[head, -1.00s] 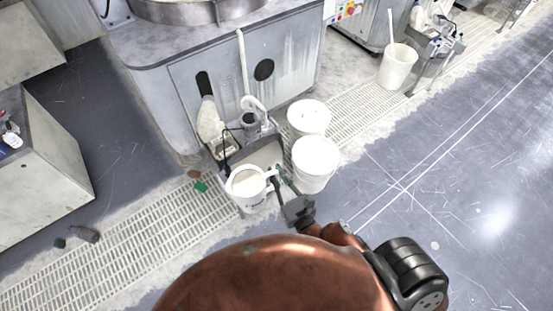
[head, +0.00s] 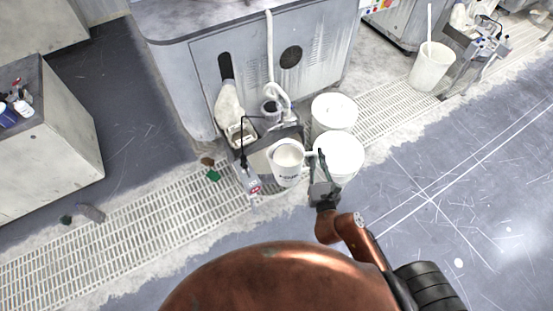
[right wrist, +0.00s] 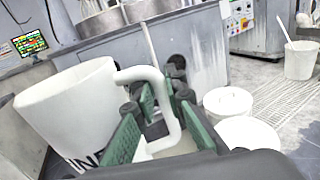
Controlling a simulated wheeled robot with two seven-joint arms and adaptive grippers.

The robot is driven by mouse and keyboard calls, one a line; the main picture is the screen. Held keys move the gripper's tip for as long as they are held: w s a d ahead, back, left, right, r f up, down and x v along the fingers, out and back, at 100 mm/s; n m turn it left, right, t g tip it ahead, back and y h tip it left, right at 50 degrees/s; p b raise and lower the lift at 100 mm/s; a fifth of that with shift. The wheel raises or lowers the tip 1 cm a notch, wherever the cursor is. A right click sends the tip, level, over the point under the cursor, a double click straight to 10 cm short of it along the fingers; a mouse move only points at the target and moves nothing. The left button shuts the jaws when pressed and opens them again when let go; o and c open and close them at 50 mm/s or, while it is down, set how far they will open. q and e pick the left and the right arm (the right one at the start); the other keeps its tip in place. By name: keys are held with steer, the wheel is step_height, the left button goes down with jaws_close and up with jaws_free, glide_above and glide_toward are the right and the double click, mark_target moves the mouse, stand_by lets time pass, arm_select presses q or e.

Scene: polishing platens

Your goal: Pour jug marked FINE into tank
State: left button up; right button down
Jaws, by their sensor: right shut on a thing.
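A white jug (head: 287,174) with dark lettering is held upright, or nearly so, in front of the polishing machine. Pale contents show inside its rim. A grey tank with a pale top (head: 257,160) is at the machine's foot, partly hidden behind the jug. I cannot tell the gap between them. My left gripper is out of view.
Two white lidded buckets (head: 334,110) (head: 339,152) stand right of the jug. A grey box with a red mark (head: 249,181) hangs on a black cable at the left. A bucket with a stick (head: 430,68) stands farther right. Floor grating (head: 130,225) and open floor lie in front.

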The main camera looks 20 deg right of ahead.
arm_select(q)
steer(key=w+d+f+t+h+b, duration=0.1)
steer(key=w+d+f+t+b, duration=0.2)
steer(key=b, duration=1.6)
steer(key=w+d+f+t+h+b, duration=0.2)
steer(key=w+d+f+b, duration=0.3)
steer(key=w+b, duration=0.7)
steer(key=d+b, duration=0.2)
steer(key=b, duration=0.4)
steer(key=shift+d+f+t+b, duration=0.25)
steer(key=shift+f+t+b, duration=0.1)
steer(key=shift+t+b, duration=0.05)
arm_select(e)
steer(key=w+d+f+m+g+h, duration=0.1)
steer(key=w+d+f, duration=0.4)
steer(key=f, duration=1.4)
steer(key=w+d+f+m+g+h, duration=0.2)
steer(key=w+d+f+h, duration=0.3)
steer(key=f, duration=1.3)
steer(key=w+d+f+m+g+h, duration=0.2)
steer(key=w+d+f, duration=0.4)
steer(key=f, duration=1.3)
steer(key=shift+w+f+m+h, duration=0.3)
steer(key=shift+w+m+h, duration=0.4)
steer(key=shift+m, duration=0.4)
